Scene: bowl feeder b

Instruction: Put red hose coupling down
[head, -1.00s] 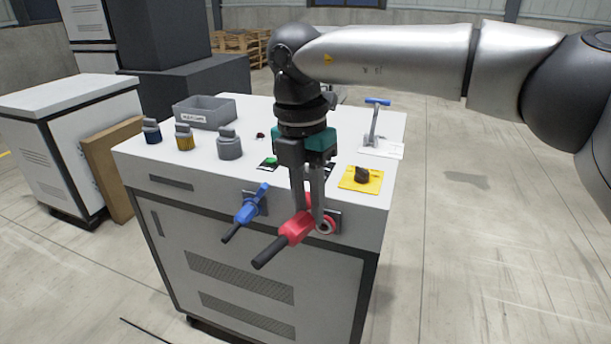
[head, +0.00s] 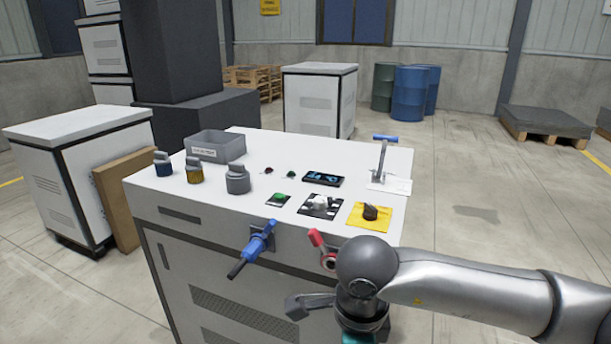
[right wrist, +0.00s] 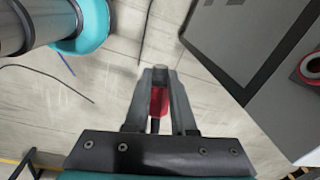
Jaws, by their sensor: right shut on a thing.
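The red hose coupling (right wrist: 158,100) is between the fingers of my right gripper (right wrist: 160,95) in the right wrist view, with a dark end showing below the red part. The gripper is shut on it, off the cabinet. In the head view my right gripper (head: 305,304) is low in front of the cabinet; I cannot make out the held coupling there. A red lever (head: 317,239) with a round red-rimmed port (head: 329,262) stays on the cabinet front; the port also shows at the right edge of the wrist view (right wrist: 313,66). My left gripper is not in view.
The white cabinet (head: 160,208) carries a grey bin (head: 216,147), several weights, a phone-like device (head: 323,179), a yellow plate with a dark knob (head: 370,213) and a blue-handled lever (head: 384,150). A blue coupling (head: 256,246) juts from its front. Floor to the right is open.

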